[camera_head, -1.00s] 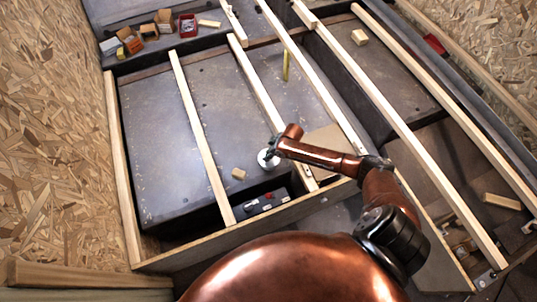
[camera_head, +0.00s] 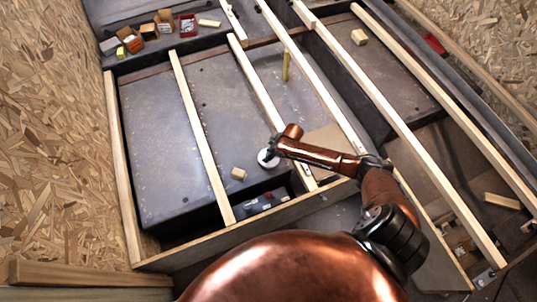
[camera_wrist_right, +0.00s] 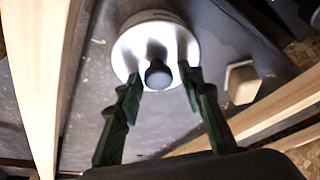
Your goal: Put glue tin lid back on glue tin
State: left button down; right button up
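A round white lid with a dark knob (camera_wrist_right: 158,74) fills the upper middle of the right wrist view (camera_wrist_right: 128,48). It shows small in the head view (camera_head: 265,160). A dull, darker rim (camera_wrist_right: 150,16) shows just beyond the lid's upper edge; it looks like the glue tin's side below the lid, but I cannot tell how well the lid sits. My right gripper (camera_wrist_right: 160,76) has its two green fingers apart, one on each side of the knob, with gaps beside it. It also shows in the head view (camera_head: 271,149). My left gripper is not in view.
A small wood block (camera_head: 239,174) lies near the lid and also shows in the wrist view (camera_wrist_right: 243,84). Long wooden battens (camera_head: 202,139) cross above the grey floor on both sides. A yellow stick (camera_head: 286,67) stands farther back. Small boxes (camera_head: 164,20) sit at the back left.

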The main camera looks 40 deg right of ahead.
jog(key=shift+o, duration=0.7)
jog(key=shift+d+r, duration=0.1)
jog(key=v, duration=1.1)
jog(key=shift+r, duration=0.35)
jog(key=shift+s, duration=0.1)
